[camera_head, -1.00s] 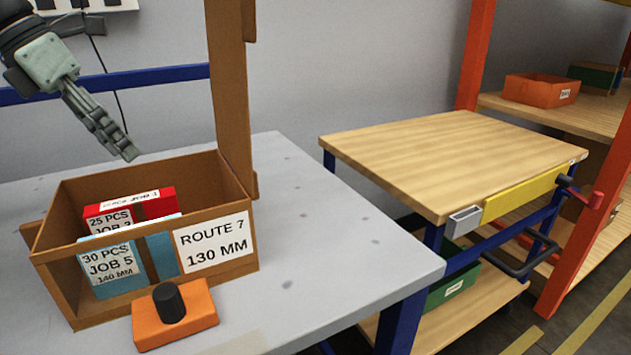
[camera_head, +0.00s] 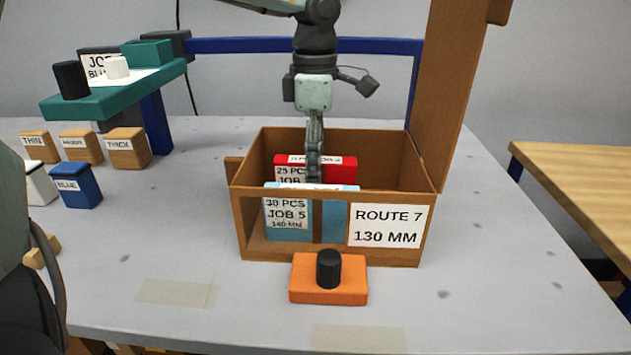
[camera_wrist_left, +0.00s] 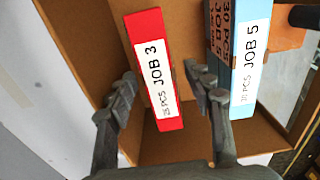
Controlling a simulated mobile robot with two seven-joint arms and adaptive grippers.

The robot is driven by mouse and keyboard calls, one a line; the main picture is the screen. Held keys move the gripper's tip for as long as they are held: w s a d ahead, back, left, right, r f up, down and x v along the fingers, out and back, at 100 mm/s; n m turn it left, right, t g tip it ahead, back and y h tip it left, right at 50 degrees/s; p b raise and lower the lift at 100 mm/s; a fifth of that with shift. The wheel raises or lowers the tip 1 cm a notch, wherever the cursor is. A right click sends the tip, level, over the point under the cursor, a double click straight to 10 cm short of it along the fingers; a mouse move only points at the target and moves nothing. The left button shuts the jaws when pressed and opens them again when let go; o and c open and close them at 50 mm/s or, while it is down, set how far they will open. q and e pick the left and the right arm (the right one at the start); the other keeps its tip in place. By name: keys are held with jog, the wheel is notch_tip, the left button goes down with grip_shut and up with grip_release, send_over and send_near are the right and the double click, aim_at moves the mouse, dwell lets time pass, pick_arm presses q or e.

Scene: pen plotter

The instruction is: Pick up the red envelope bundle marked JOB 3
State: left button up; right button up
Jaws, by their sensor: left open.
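The red envelope bundle marked JOB 3 (camera_head: 342,170) stands in the brown ROUTE 7 box (camera_head: 250,200), behind the light blue JOB 5 bundle (camera_head: 333,222). My left gripper (camera_head: 315,172) points down into the box at the red bundle and hides part of it. In the left wrist view, the fingers of the open left gripper (camera_wrist_left: 162,88) lie on either side of the red bundle (camera_wrist_left: 128,30), with gaps visible. The right finger is between the red bundle and the blue bundle (camera_wrist_left: 243,45). My right gripper is not in view.
An orange block with a black knob (camera_head: 328,280) stands in front of the box. A tall brown post (camera_head: 450,90) rises at its right rear. Small labelled blocks (camera_head: 80,147) and a teal stand (camera_head: 115,98) are at left. The grey table (camera_head: 490,240) is clear at right.

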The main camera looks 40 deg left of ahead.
pick_arm(q)
grip_shut()
dwell(0.3)
jog(key=shift+r, duration=0.15)
